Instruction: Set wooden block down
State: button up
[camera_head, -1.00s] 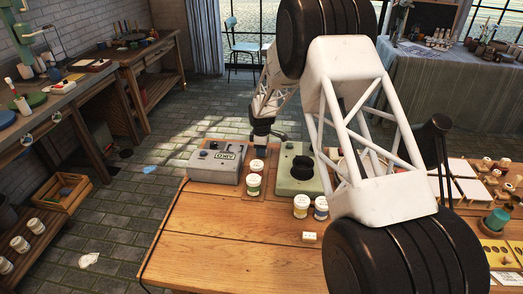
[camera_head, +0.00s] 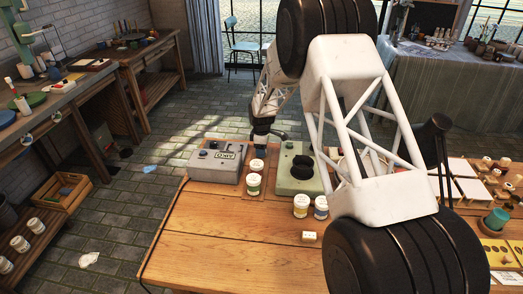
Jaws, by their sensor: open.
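My gripper (camera_head: 272,137) is small and dark at the far edge of the wooden table, above the gap between the grey box and the green device. It is open, and I see nothing held in it. A small pale block (camera_head: 309,237) with dark marks lies on the bare tabletop, nearer than the gripper and apart from it. I cannot tell whether it is the wooden block. No other clear wooden block shows, and my arm hides part of the table.
The grey box (camera_head: 216,163) and green device (camera_head: 297,178) stand along the table's far side. White-lidded jars (camera_head: 254,184) stand between them, with two more jars (camera_head: 301,206) nearer. The front left tabletop (camera_head: 215,235) is clear. Paint pots and stands (camera_head: 497,222) crowd the right.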

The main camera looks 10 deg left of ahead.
notch_tip(320, 180, up, 12)
dwell(0.6)
jog(key=shift+f, duration=0.1)
dwell(0.7)
jog(key=s+d+r+m+t, duration=0.1)
jog(key=s+d+r+m, duration=0.4)
jog(key=s+d+r, duration=0.7)
jog(key=s+d+r+m, duration=0.4)
jog(key=s+d+r, duration=0.5)
jog(key=s, duration=0.4)
jog(key=s+d+m, duration=0.3)
jog(key=s, duration=0.8)
jog(key=s+d+m+t, duration=0.1)
jog(key=s+d+m, duration=0.2)
jog(key=s, duration=0.8)
jog(key=s+d+m, duration=0.3)
jog(key=s+d, duration=0.1)
jog(key=s, duration=0.7)
jog(key=shift+r+t, duration=0.3)
jog(key=shift+r, duration=0.15)
